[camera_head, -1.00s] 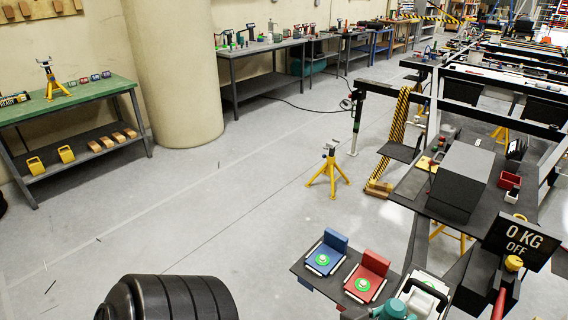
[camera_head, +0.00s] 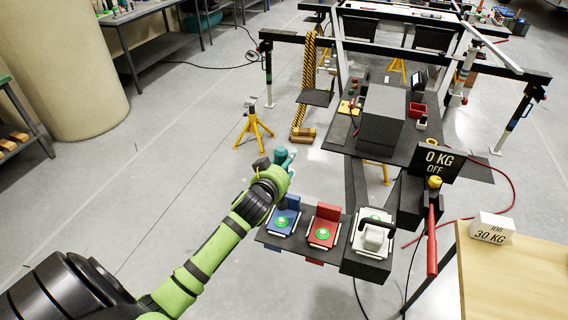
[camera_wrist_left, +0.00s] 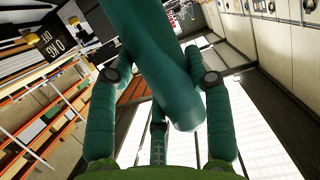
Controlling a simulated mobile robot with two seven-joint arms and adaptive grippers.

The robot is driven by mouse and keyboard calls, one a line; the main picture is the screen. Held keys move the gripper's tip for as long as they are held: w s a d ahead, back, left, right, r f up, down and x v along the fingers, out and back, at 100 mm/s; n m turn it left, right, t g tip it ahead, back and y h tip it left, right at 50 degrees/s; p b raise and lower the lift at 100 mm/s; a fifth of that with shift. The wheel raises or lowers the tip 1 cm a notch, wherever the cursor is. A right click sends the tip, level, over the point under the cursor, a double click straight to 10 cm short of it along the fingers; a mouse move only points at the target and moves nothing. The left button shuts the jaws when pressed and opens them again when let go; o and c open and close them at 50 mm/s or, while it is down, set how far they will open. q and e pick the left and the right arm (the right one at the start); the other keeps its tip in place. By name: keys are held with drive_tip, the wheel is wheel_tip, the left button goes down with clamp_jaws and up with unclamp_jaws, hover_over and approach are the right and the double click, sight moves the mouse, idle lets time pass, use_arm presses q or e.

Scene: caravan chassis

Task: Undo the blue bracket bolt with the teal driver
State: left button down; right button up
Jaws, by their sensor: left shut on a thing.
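The blue bracket (camera_head: 289,203) stands at the left end of a dark shelf in the head view. In the left wrist view the teal fingers (camera_wrist_left: 160,76) are shut around a thick teal cylinder, the teal driver (camera_wrist_left: 165,60). The driver's far end is cut off by the picture's top edge. My right gripper is not in view.
A red bracket (camera_head: 325,222) and a white unit with a dark handle (camera_head: 372,236) stand right of the blue one. A sign (camera_head: 437,162) reads "0 KG OFF". A yellow stand (camera_head: 254,128) is on the floor behind. A wooden table (camera_head: 515,270) is at right.

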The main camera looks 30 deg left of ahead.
use_arm(q)
drive_tip(key=shift+r, duration=0.2)
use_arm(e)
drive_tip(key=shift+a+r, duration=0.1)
use_arm(q)
drive_tip(key=shift+f+b, duration=0.35)
drive_tip(key=shift+f, duration=0.5)
drive_tip(key=shift+f+b, duration=0.55)
drive_tip(key=shift+f, duration=0.3)
drive_tip(key=shift+f+b, duration=0.65)
drive_tip(key=shift+f, duration=0.6)
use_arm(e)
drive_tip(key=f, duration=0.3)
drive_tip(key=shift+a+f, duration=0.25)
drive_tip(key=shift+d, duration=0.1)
use_arm(q)
drive_tip(key=shift+f+b, duration=0.8)
drive_tip(key=shift+f, duration=0.2)
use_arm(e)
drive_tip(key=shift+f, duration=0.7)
